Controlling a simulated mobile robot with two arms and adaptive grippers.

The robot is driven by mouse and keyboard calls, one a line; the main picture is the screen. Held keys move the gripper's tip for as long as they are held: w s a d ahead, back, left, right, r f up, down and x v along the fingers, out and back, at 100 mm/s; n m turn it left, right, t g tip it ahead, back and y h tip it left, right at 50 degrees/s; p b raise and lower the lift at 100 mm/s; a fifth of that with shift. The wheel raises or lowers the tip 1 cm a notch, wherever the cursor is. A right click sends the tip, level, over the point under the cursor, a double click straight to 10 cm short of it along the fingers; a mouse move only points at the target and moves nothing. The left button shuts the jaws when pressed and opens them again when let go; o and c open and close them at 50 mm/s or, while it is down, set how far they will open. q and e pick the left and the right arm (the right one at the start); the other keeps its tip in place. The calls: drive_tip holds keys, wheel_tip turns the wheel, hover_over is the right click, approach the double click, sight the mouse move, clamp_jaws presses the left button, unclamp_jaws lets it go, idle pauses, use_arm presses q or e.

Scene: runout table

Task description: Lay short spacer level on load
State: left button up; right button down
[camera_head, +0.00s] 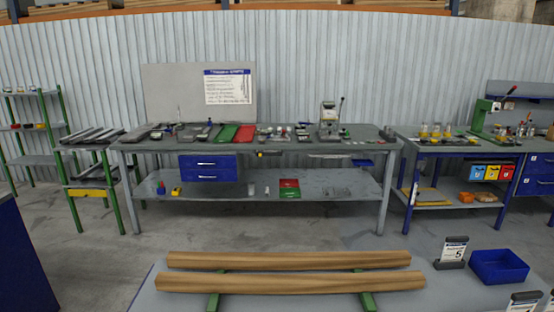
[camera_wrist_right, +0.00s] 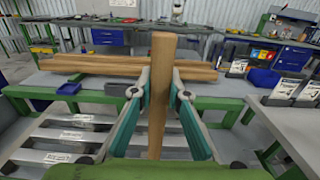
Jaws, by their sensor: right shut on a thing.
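The short spacer (camera_wrist_right: 160,65) is a light wooden bar. My right gripper (camera_wrist_right: 159,92) is shut on it, one finger on each side, in the right wrist view. The spacer runs upright in that picture, its top end crossing in front of the load. The load is two long wooden beams lying side by side: a rear beam (camera_head: 288,260) and a front beam (camera_head: 290,282). They rest across green bearers (camera_head: 367,301) on a grey table. The beams also show behind the spacer in the wrist view (camera_wrist_right: 85,63). I cannot tell the spacer's height above them. My left gripper is in neither view.
A blue bin (camera_head: 498,266) and a sign marked 5 (camera_head: 451,253) stand on the table right of the beams. The table top between beams and sign is clear. A workbench (camera_head: 260,148) with tools stands farther back. Metal bars (camera_wrist_right: 75,134) lie low left in the wrist view.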

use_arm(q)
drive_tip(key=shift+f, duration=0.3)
use_arm(e)
drive_tip(key=shift+a+f, duration=0.1)
drive_tip(key=shift+f, duration=0.1)
